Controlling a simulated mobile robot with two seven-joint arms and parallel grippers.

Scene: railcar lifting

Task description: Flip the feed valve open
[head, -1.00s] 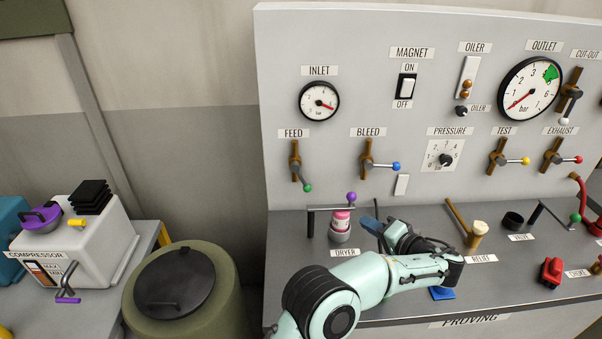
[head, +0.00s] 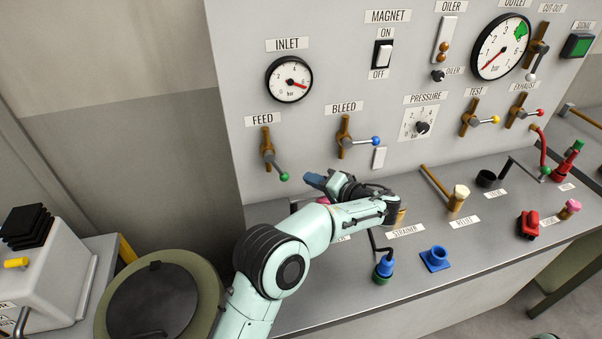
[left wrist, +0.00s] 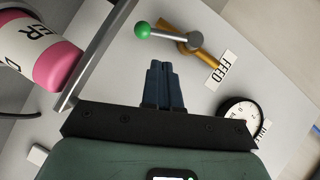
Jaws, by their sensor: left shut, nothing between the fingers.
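The feed valve (head: 267,148) is on the upright panel under the FEED label. It has a brass body and a grey lever with a green knob (head: 284,177) that points down and slightly right. In the left wrist view the green knob (left wrist: 142,30) and the lever stand ahead of the fingers, near the top. My left gripper (head: 314,181) is in front of the panel, to the right of the green knob and apart from it. Its blue fingers (left wrist: 164,84) are together with nothing between them. My right gripper is out of view.
The bleed valve (head: 345,137) with a blue knob sits right of the feed valve. The inlet gauge (head: 289,79) is above. A pink and white canister (left wrist: 50,60) stands close to the fingers. A blue fitting (head: 434,258) is on the bench.

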